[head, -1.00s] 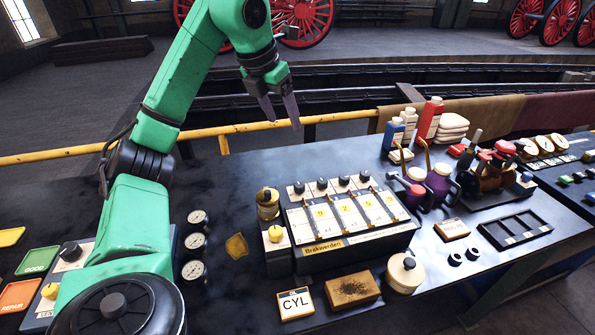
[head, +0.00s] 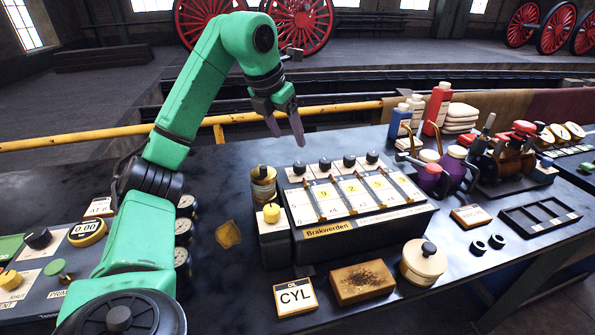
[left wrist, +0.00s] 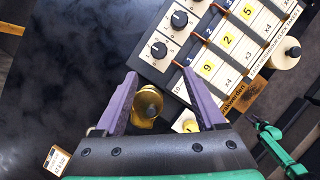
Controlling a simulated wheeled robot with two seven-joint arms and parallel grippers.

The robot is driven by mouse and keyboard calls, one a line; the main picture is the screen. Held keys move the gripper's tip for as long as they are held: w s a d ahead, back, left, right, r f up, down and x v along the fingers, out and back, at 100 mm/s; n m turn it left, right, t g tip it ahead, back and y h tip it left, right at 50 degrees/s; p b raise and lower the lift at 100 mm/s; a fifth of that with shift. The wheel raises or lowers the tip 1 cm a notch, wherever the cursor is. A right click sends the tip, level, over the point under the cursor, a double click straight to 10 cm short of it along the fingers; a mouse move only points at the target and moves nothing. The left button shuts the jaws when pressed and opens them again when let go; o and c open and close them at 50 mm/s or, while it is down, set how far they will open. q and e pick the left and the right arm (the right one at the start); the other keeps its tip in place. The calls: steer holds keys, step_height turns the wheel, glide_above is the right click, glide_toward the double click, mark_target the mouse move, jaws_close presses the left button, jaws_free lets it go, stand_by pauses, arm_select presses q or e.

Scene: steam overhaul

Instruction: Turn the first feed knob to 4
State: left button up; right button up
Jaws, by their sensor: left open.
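The Brakwerden feed box (head: 365,222) stands on the bench with a row of black knobs along its back edge. The first feed knob (head: 299,168) is at its left end, beside a brass cup (head: 263,187). My left gripper (head: 287,135) is open and empty, above and behind this knob. In the left wrist view the open fingers (left wrist: 160,77) point towards the first knob (left wrist: 158,49), apart from it. The brass cup (left wrist: 148,103) shows between the fingers. The knob's dial figures are too small to read surely. A green part of my other arm (left wrist: 275,145) shows at lower right.
A yellow knob (head: 271,212) stands in front of the brass cup. The CYL card (head: 296,297), a brown block (head: 361,283) and a cream round pot (head: 423,262) lie in front. Oil cans (head: 455,168) stand to the right. The bench left of the box is mostly clear.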

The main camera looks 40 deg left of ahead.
mark_target(298, 164)
arm_select(q)
steer(key=x, duration=1.1)
steer(key=shift+b, duration=0.4)
steer(key=shift+c, duration=0.4)
jaws_close()
steer(key=shift+a, duration=0.1)
